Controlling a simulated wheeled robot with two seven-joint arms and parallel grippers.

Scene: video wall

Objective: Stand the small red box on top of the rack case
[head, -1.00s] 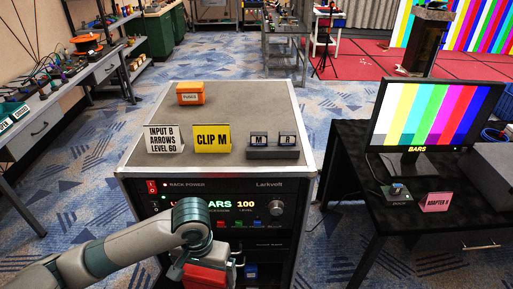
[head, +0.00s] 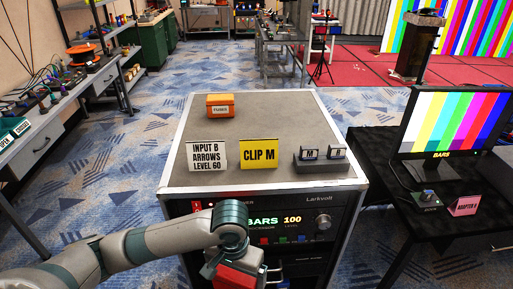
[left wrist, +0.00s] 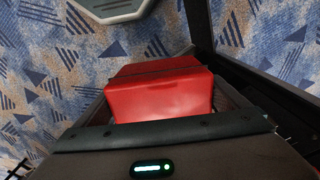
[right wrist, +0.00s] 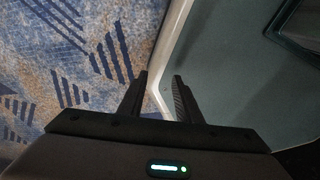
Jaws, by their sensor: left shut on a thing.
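The small red box (head: 238,276) shows at the bottom of the head view, in front of the rack case (head: 285,115) and below its top. My left gripper (head: 225,268) is shut on it. In the left wrist view the red box (left wrist: 165,95) sits between the fingers, with patterned carpet beyond it. The grey top of the rack case is seen from above. My right gripper (right wrist: 160,78) is out of the head view. In the right wrist view its two fingers are apart with nothing between them, near a pale-edged grey surface.
On the case top stand an orange fuses box (head: 220,106), a white card (head: 207,156), a yellow CLIP M card (head: 259,153) and a dark holder (head: 320,161) with two small labelled pieces. The middle and right rear are clear. A black desk (head: 374,150) with a monitor (head: 457,120) stands right.

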